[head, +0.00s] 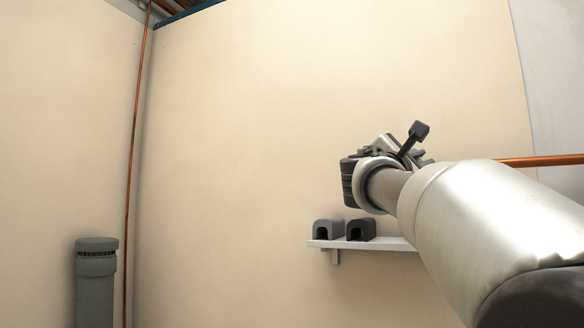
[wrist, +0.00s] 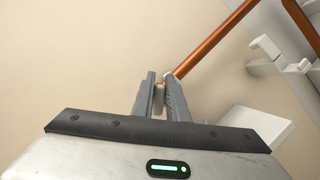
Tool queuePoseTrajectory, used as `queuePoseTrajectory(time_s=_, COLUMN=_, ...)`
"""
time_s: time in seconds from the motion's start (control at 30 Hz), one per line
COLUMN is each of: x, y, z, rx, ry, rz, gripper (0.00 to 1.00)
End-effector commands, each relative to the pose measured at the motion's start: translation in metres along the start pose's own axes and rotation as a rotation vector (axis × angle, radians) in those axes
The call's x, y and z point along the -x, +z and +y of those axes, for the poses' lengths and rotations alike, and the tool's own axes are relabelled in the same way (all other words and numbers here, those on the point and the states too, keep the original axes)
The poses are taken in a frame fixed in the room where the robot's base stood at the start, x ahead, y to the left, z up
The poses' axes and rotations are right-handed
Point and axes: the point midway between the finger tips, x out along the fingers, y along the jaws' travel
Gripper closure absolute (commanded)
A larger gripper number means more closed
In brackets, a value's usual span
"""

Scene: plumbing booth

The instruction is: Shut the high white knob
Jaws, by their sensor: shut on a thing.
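In the wrist view, my gripper (wrist: 160,80) is closed on a small pale white knob (wrist: 159,97) between its two grey fingers. Only a narrow part of the knob shows; the fingers hide the rest, so I cannot tell how far it is turned. The knob sits by the end of a copper pipe (wrist: 210,42). In the head view, my arm and wrist cover the knob and the fingertips.
A white shelf (head: 324,243) with two dark arched blocks (head: 361,230) is on the wall below my wrist. White fittings (wrist: 264,47) show at the right of the wrist view. A grey capped pipe (head: 96,285) stands at the lower left.

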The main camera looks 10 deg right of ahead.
Motion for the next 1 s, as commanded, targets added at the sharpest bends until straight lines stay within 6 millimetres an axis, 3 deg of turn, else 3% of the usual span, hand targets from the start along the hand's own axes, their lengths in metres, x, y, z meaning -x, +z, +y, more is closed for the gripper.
queuePoseTrajectory(time_s=0.5, x=0.000, y=0.000, z=-0.008, rx=-0.422, ry=-0.175, rz=-0.003, gripper=1.00)
queuePoseTrajectory(time_s=1.0, x=0.001, y=-0.003, z=-0.012, rx=-0.612, ry=-0.254, rz=-0.002, gripper=1.00)
